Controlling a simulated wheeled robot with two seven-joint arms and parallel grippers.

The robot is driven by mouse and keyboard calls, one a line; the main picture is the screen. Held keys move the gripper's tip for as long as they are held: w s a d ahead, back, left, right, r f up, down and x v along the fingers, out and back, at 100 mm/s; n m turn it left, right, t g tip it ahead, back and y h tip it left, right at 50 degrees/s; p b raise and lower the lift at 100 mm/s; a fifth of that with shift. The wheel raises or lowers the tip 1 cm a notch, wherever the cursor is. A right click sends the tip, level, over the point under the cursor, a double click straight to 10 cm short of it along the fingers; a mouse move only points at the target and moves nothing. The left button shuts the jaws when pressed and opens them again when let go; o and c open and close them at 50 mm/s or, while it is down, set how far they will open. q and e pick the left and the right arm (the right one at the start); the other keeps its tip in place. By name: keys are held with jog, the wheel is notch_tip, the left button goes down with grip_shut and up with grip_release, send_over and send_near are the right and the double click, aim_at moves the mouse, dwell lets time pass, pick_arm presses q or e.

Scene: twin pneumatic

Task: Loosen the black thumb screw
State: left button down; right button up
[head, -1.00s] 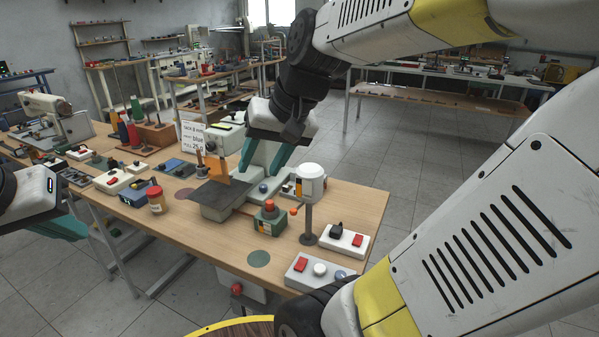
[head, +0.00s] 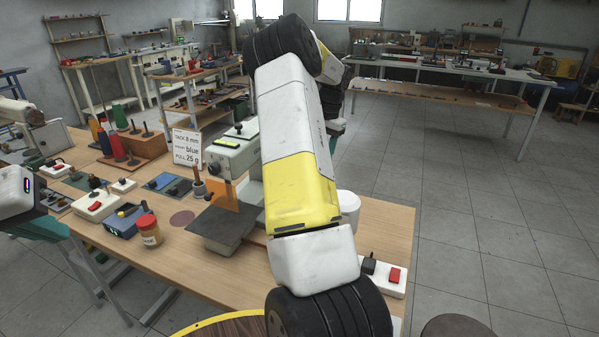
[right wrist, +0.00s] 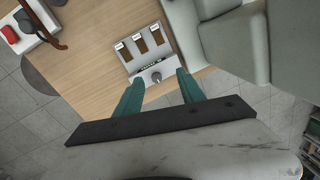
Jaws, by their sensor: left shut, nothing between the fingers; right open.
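My right arm crosses the middle of the head view and hides most of the right gripper and part of the bench machine. My left gripper (head: 50,229) is shut and empty at the left edge.
In the right wrist view a large pale housing (right wrist: 232,45) stands close to the right finger.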

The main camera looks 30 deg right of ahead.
jog(key=shift+g+h, duration=0.6)
jog(key=d+f, duration=0.1)
jog(key=w+d+f, duration=0.1)
jog(key=f, duration=0.1)
jog(key=d+f, duration=0.1)
jog(key=shift+w+d+f, duration=0.35)
jog(key=shift+w, duration=0.05)
notch_tip(320, 180, down, 8)
jog(key=shift+r, duration=0.1)
grip_shut()
